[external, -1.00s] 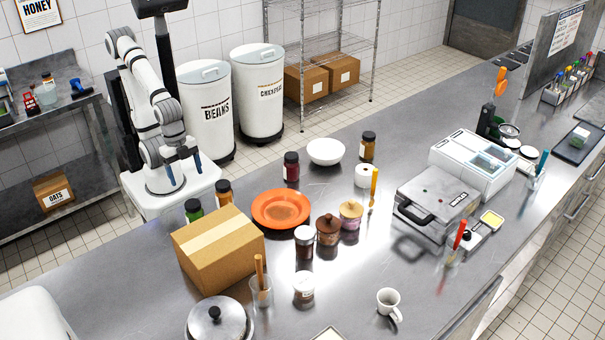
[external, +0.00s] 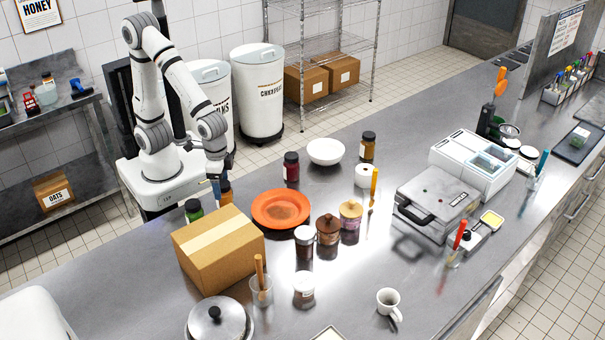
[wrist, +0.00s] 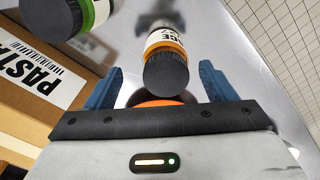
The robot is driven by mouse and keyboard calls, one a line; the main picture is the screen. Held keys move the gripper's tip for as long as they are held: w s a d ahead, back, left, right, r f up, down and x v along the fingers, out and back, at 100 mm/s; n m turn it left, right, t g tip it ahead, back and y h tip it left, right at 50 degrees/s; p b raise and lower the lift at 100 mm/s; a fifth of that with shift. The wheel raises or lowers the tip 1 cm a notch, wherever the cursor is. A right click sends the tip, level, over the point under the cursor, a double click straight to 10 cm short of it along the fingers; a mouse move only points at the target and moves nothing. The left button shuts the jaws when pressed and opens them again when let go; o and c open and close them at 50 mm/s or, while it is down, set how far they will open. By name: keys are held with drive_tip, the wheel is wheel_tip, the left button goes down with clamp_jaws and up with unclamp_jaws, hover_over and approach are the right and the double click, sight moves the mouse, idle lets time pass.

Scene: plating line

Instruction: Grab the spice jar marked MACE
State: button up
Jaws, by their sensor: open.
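The spice jar (wrist: 166,48) has a black lid, an orange body and a white label. The letters "ACE" show on the label in the wrist view; the rest is cut off or turned away. In the external view this jar (external: 226,191) stands at the counter's near-robot edge, behind the cardboard box and partly hidden by my gripper. My gripper (wrist: 160,88) is open, with its blue fingers to either side of the jar's lid end in the wrist view. In the external view my gripper (external: 216,183) is at the jar; I cannot tell whether a finger touches it.
A green-labelled jar (external: 193,210) stands close on the left, also in the wrist view (wrist: 72,12). A cardboard box (external: 219,252), marked PASTA in the wrist view (wrist: 30,72), is just in front. An orange plate (external: 281,209) and a dark red jar (external: 291,167) are to the right.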

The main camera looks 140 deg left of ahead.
sight(224, 193)
drive_tip(key=f, duration=0.5)
drive_tip(key=shift+s+a+f+p, duration=0.1)
drive_tip(key=shift+a+f+p, duration=0.05)
drive_tip(key=shift+a+p, duration=0.2)
